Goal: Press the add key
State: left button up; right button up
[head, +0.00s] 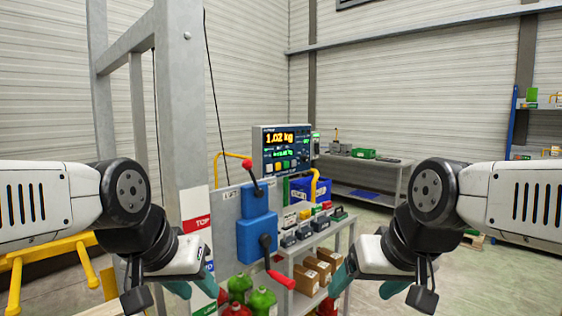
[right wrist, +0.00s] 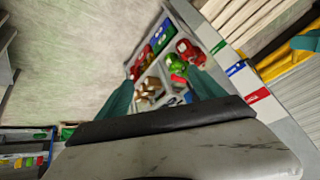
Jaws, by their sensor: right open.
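A dark display box (head: 286,148) stands at the middle of the head view, showing "1.02 kg" in yellow digits. A row of small coloured keys (head: 278,166) sits under its screen; their labels are too small to read, so I cannot tell which is the add key. My left gripper (head: 200,292) is low at left, below and in front of the box, with its fingers apart. My right gripper (head: 352,296) is low at right, open and empty; its two teal fingers also show apart in the right wrist view (right wrist: 163,88). Neither gripper touches the box.
A blue lever box (head: 257,238) with red-knobbed levers stands below the display, beside a grey post (head: 181,110). A shelf cart holds brown cartons (head: 309,277) and small dark blocks. Green and red rounded items are low at centre. A grey bench (head: 365,172) stands behind.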

grip_shut()
dwell(1.5)
